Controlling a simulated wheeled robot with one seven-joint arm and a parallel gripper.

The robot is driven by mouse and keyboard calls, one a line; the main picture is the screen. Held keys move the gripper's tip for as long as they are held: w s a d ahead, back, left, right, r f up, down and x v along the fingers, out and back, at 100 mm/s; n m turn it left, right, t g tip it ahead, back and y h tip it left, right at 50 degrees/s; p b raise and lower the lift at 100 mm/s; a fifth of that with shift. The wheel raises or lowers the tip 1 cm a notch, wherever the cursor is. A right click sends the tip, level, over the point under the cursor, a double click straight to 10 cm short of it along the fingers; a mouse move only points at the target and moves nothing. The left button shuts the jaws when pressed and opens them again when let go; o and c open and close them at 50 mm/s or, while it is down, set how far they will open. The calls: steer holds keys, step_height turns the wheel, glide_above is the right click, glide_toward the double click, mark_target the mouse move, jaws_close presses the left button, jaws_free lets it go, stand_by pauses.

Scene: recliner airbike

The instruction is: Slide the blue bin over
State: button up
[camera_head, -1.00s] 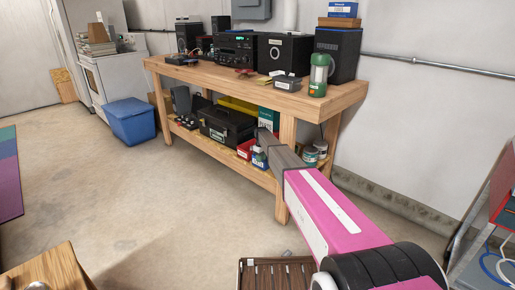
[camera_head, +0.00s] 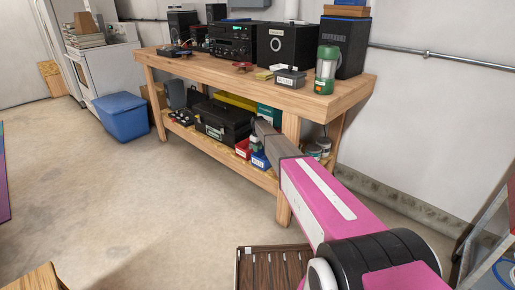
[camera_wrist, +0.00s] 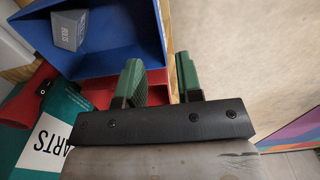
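The small blue bin (camera_head: 261,161) sits on the workbench's lower shelf, beside a red bin (camera_head: 243,149). In the wrist view the blue bin (camera_wrist: 112,58) fills the upper left, with a grey labelled box (camera_wrist: 68,30) inside it. My gripper (camera_wrist: 157,62) is open, with its two green fingers apart. The bin's near right corner lies at the gap between the fingers; I cannot tell whether they touch it. In the head view my pink arm with its grey end reaches toward the shelf, and the fingertips are hard to make out.
A black toolbox (camera_head: 222,120) is further left on the shelf. A bench leg (camera_head: 285,195) stands near my arm. A larger blue container (camera_head: 121,118) is on the floor.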

steer(key=shift+f, duration=0.1)
glide_toward(258, 167)
steer(key=f, duration=0.5)
steer(key=shift+w+a+f, duration=0.1)
steer(key=shift+w+f, duration=0.05)
steer(key=shift+w, duration=0.05)
jaws_close()
